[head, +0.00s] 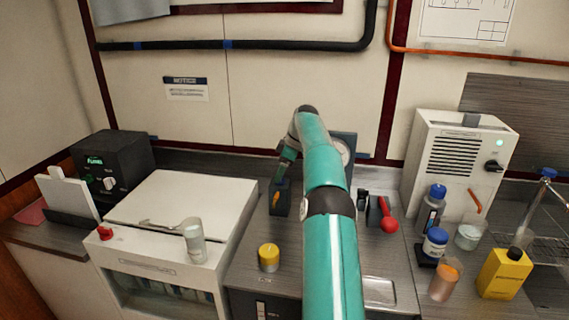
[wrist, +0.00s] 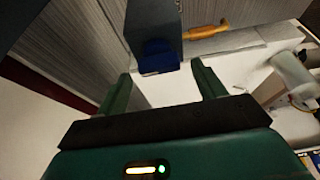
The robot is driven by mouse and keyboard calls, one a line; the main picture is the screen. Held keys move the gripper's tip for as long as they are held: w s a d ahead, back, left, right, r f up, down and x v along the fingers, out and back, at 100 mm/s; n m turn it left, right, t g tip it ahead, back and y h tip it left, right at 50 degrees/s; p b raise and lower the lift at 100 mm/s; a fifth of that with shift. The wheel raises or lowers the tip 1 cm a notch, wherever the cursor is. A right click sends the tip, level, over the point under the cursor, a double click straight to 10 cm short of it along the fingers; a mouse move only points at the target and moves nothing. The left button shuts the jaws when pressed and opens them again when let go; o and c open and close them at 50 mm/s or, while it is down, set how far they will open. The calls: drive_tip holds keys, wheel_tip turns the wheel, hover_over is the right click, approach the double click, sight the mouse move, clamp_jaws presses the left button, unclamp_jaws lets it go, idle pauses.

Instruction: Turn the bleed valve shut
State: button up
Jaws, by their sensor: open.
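A dark upright block (head: 283,210) stands on the bench left of my arm, with a small orange handle (head: 276,199) on it; I take this to be the bleed valve. In the wrist view an orange handle (wrist: 206,31) sticks out to the right of a dark block (wrist: 152,20) with a blue end (wrist: 158,56). My gripper (head: 287,163) is just above the block in the head view. In the wrist view my gripper (wrist: 163,88) is open, its green fingers apart with nothing between the tips. The handle lies beyond the fingers, and contact does not show.
A round gauge (head: 345,152) stands partly hidden behind my arm. A yellow cylinder (head: 268,257) stands in front of the block. A white cabinet (head: 185,205) is left, and bottles and a beaker (head: 445,281) crowd the right.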

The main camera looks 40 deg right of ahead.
sight(282, 186)
wheel_tip(282, 186, up, 2)
drive_tip(key=shift+s+r, duration=0.1)
drive_tip(key=shift+r, duration=0.1)
drive_tip(key=s+a+r, duration=0.8)
drive_tip(key=s+r, duration=0.1)
drive_tip(key=s, duration=0.2)
drive_tip(key=shift+s+r, duration=0.2)
drive_tip(key=shift+r, duration=0.15)
idle(0.4)
